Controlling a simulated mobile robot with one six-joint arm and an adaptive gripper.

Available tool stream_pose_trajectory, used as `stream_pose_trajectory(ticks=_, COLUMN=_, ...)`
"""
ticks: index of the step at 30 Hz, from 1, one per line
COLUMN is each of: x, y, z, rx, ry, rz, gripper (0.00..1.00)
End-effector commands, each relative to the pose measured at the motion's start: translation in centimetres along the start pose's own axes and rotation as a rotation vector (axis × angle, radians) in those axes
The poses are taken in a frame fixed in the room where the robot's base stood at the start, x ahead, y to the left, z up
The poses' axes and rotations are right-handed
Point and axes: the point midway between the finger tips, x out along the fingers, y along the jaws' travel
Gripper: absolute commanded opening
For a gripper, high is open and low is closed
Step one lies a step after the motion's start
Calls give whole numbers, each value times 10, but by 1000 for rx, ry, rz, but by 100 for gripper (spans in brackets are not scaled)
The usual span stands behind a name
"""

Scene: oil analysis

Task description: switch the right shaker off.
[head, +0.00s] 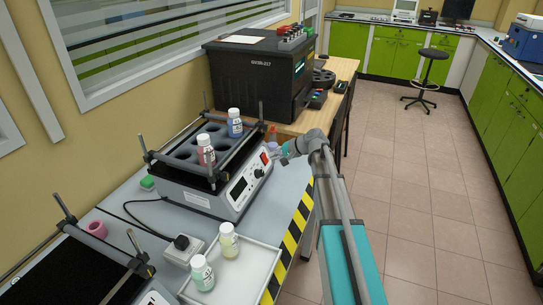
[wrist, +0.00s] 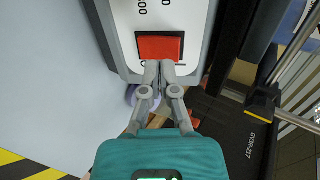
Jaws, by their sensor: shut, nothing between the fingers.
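The right shaker (head: 225,165) is a grey box with a black rack on top, holding a bottle of red liquid (head: 206,152) and a bottle of blue liquid (head: 235,123). Its front panel has a dial, a dark display and a red rocker switch (head: 265,158). In the wrist view the red switch (wrist: 160,46) lies straight ahead, near the panel's edge. My gripper (wrist: 160,68) is shut and empty, with its fingertips overlapping the switch's near edge; I cannot tell whether they touch it. In the head view my gripper (head: 285,157) is at the shaker's right front corner.
Another shaker (head: 85,275) is at the lower left. A white tray (head: 255,270) holds bottles of green (head: 202,275) and yellow (head: 229,242) liquid. A large black machine (head: 258,78) stands behind on a wooden table.

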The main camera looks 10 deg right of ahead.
Motion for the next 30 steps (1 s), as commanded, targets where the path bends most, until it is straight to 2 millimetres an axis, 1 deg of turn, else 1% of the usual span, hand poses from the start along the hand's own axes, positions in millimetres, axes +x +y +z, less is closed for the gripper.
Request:
stream_pose_trajectory(ticks=5, x=-20, y=1, z=-2, rx=-1, ry=0, rz=0, gripper=0)
stream_pose_trajectory(ticks=15, x=-78, y=14, z=-4, rx=2, ry=1, rz=-1, gripper=0)
stream_pose_trajectory(ticks=21, x=-105, y=21, z=-4, rx=0, ry=1, rz=0, gripper=0)
stream_pose_trajectory(ticks=25, x=-116, y=24, z=-4, rx=0, ry=0, rz=0, gripper=0)
stream_pose_trajectory(ticks=30, x=-123, y=27, z=-4, rx=0, ry=-1, rz=0, gripper=0)
